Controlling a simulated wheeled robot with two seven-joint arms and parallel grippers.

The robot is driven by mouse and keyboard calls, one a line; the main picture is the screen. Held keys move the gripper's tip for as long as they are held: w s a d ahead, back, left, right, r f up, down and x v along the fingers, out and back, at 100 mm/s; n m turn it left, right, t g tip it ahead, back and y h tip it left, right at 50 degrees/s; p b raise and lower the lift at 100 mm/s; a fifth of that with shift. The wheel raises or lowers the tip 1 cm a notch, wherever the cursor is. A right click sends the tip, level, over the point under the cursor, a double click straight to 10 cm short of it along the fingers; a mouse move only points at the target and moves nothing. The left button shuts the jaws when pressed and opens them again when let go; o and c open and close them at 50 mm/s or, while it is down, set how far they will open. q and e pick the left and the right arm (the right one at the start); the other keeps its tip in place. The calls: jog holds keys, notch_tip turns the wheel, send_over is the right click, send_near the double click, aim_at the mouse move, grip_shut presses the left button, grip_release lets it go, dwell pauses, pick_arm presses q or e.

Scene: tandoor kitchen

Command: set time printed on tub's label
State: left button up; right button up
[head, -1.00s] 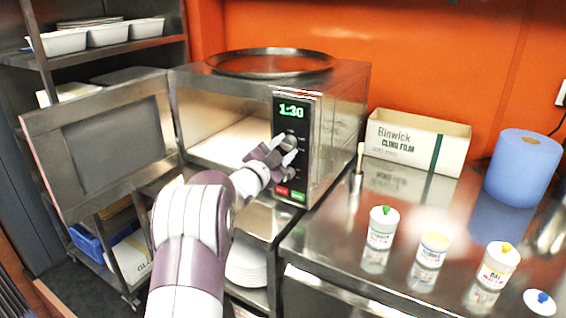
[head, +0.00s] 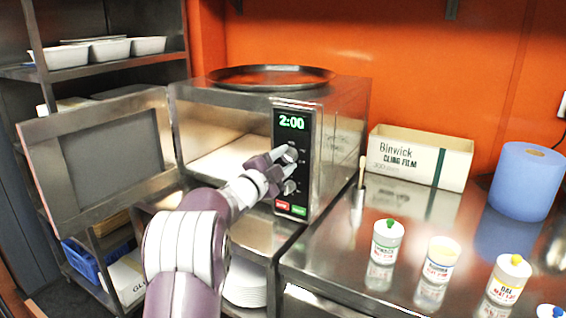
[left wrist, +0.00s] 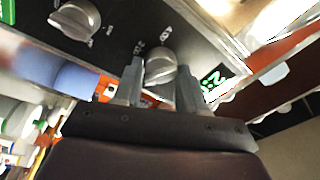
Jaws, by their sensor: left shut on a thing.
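The microwave (head: 345,130) stands with its door (head: 105,150) swung open to the left, its cavity empty. Its display (head: 292,122) reads 2:00 in green. My left gripper (head: 285,160) is at the control panel, shut on the upper knob, which shows between the fingers in the left wrist view (left wrist: 161,72). The lower knob (left wrist: 75,20) is clear of the fingers. Labelled white tubs stand on the steel counter: one with a green knob on its lid (head: 387,240), others with yellow (head: 438,260) (head: 508,280) and blue (head: 549,312). Their small print is unreadable. My right gripper is out of view.
A red and a green button (head: 298,209) sit below the knobs. A round tray (head: 270,76) lies on the microwave. A cling film box (head: 418,158), a blue roll (head: 524,182) and a steel pot holding a stick (head: 357,203) stand on the counter.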

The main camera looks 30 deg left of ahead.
pick_arm(q)
jog(key=o, duration=1.1)
jog(key=shift+c, duration=0.2)
jog(key=s+f, duration=0.1)
jog(key=s, duration=1.1)
jog(key=shift+s+a+f+b, duration=0.2)
jog(key=shift+s+a+b, duration=0.15)
jog(key=shift+b, duration=0.1)
jog(key=shift+w, duration=0.1)
